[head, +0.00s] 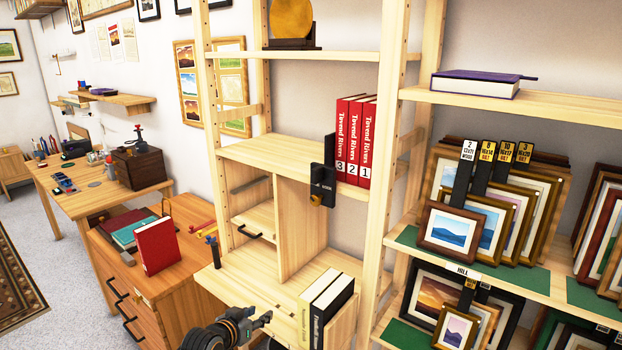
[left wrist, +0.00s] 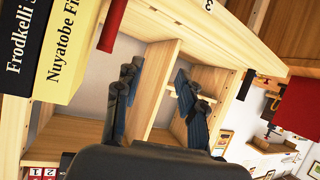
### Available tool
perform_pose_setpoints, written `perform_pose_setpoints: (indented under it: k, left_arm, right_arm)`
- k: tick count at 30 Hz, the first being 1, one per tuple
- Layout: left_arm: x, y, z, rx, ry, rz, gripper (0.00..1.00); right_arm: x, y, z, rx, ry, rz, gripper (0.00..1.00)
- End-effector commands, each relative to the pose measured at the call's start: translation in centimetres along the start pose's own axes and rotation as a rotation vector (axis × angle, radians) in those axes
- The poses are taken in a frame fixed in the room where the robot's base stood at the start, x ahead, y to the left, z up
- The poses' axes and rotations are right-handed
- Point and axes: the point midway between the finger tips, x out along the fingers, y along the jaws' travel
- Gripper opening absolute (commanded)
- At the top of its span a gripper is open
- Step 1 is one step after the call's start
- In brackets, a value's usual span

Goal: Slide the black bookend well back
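The black bookend (head: 323,180) stands at the left of three red books (head: 352,142) on the middle shelf (head: 268,155) in the head view. Its front part sticks out past the shelf's front edge and carries a small brass-coloured knob. My left gripper (head: 264,316) is low in the head view, below and to the left of the bookend, apart from it, beside the lower shelf. The left wrist view shows its two fingers (left wrist: 155,105) spread with nothing between them.
A black book and a cream book (head: 318,305) stand on the lower shelf near my left gripper. Framed prints (head: 490,205) fill the right shelves. A wooden drawer cabinet (head: 150,255) with a red book is at the left. The middle shelf is clear left of the bookend.

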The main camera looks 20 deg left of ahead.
Motion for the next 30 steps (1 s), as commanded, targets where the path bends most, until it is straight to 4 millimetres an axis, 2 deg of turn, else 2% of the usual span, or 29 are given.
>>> perform_pose_setpoints:
  k: [1, 3, 6, 9, 13, 17, 23, 30]
  left_arm:
    - [-1.2, 0.6, -6.3, 0.012, 0.087, 0.031, 0.4]
    - [-3.6, 1.9, -13.4, 0.028, 0.187, 0.079, 0.4]
    - [-7.8, 4.1, -21.7, 0.062, 0.309, 0.15, 0.4]
    - [-11.8, 6.3, -27.0, 0.101, 0.394, 0.209, 0.4]
    - [-15.1, 8.1, -30.4, 0.134, 0.452, 0.255, 0.4]
    - [-15.7, 8.8, -31.5, 0.142, 0.468, 0.269, 0.4]
    - [-13.2, 9.6, -33.0, 0.137, 0.467, 0.27, 0.4]
    - [-8.8, 11.1, -35.2, 0.138, 0.466, 0.269, 0.4]
  right_arm:
    - [0.1, 0.0, 0.0, 0.0, 0.0, 0.0, 0.4]
    - [0.1, 0.0, 0.0, 0.0, 0.0, 0.0, 0.4]
    - [0.2, 0.0, 0.0, 0.0, 0.0, 0.0, 0.4]
    - [0.2, 0.0, 0.0, 0.0, 0.0, 0.0, 0.4]
    - [0.2, 0.0, 0.0, 0.0, 0.0, 0.0, 0.4]
    - [0.0, 0.0, 0.0, 0.0, 0.0, 0.0, 0.4]
    - [-1.3, 0.0, -0.1, 0.0, 0.0, 0.0, 0.4]
    - [-3.0, 0.1, -0.3, 0.0, 0.0, 0.0, 0.4]
